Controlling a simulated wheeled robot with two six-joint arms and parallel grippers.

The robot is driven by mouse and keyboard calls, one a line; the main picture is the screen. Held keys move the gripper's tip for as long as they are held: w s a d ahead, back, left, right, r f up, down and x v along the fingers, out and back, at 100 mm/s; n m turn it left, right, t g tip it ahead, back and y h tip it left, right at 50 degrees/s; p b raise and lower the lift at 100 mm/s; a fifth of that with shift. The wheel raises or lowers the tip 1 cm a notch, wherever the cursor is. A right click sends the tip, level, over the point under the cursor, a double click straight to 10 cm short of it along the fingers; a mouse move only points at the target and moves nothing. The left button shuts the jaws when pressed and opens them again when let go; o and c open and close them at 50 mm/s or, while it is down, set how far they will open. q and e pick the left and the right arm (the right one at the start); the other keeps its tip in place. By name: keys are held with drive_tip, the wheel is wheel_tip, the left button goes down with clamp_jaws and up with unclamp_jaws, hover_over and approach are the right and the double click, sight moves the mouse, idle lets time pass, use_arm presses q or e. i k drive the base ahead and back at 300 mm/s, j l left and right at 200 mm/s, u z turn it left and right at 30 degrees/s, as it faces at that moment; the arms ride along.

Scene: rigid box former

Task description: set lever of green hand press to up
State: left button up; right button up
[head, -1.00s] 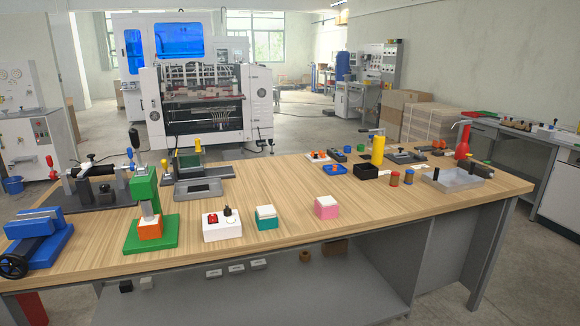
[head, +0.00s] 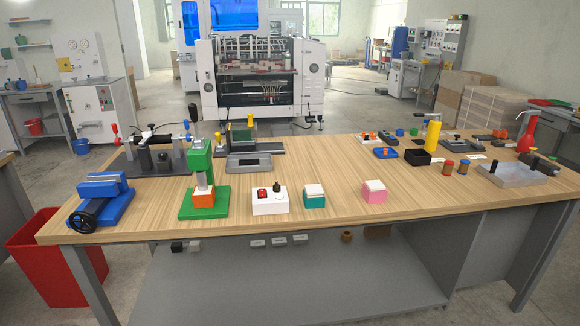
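The green hand press (head: 201,160) stands at the left part of the wooden table, on a green base plate. Its grey ram reaches down close to an orange block (head: 204,197) on the base; I cannot tell whether they touch. A black knob (head: 192,112) on a thin rod stands above the press head and looks like its lever, pointing roughly upward. The fixture behind partly confuses the outline there. Neither of my grippers is in view.
A blue vise (head: 106,187) stands left of the press, and a dark fixture (head: 160,160) behind it. A white box with a red button (head: 269,204) stands to the right. A red bin (head: 40,245) is on the floor at left. The table middle is fairly clear.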

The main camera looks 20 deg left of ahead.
sight(192, 106)
drive_tip(key=j+z, duration=0.1)
drive_tip(key=j, duration=0.55)
drive_tip(key=j+z, duration=0.15)
drive_tip(key=j, duration=0.5)
drive_tip(key=j+z, duration=0.1)
drive_tip(key=j, duration=0.55)
drive_tip(key=k+j+z, duration=0.15)
drive_tip(key=j, duration=0.45)
drive_tip(key=j+z, duration=0.1)
drive_tip(key=j, duration=0.55)
drive_tip(key=k+j+z, duration=0.1)
drive_tip(key=j, duration=0.5)
drive_tip(key=k+j+z, duration=0.15)
drive_tip(key=j, duration=0.5)
drive_tip(key=k+j+z, duration=0.1)
drive_tip(key=k+j, duration=0.15)
drive_tip(key=j, duration=0.3)
drive_tip(key=l, duration=0.35)
drive_tip(key=k+z, duration=0.05)
drive_tip(key=k, duration=0.05)
